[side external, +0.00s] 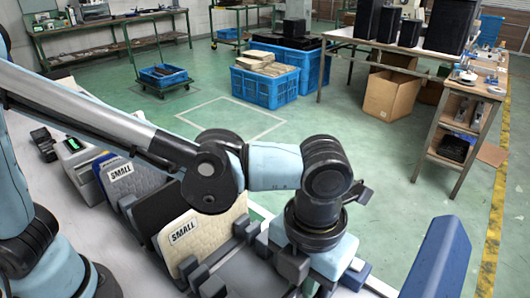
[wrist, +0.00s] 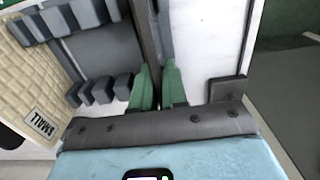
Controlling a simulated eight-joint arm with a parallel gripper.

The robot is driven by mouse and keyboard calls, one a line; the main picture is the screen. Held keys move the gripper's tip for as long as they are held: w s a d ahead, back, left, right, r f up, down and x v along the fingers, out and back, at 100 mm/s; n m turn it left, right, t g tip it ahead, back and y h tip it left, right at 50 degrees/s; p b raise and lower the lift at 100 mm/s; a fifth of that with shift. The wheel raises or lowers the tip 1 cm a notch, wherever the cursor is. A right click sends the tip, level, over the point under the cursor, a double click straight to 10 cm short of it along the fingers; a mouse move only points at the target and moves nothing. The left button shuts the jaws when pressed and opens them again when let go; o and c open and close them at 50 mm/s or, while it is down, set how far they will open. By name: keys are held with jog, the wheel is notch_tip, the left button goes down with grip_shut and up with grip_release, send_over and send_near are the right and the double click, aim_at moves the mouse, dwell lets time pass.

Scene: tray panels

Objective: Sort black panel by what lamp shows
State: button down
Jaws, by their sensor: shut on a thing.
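My gripper (wrist: 160,88) has its two green fingers close on either side of a thin dark panel (wrist: 152,30), seen nearly edge-on in the wrist view. It appears to be the black panel, and it stands among grey rack pegs. In the side view my wrist hides the fingers and the held panel. A cream panel (side external: 205,243) labelled SMALL stands left of my gripper and also shows at the left of the wrist view (wrist: 25,75). Another dark panel (side external: 158,208) stands behind it.
A grey panel (side external: 122,180) labelled SMALL stands farther back left, beside a blue one. A grey-white device (side external: 75,150) sits near my arm. Blue crates (side external: 263,84) and tables are beyond, across open green floor.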

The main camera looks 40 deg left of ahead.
dwell(0.3)
notch_tip(320, 180, up, 15)
dwell(1.7)
jog(key=a+m, duration=2.6)
jog(key=m, duration=1)
notch_tip(320, 180, down, 14)
jog(key=shift+d, duration=0.25)
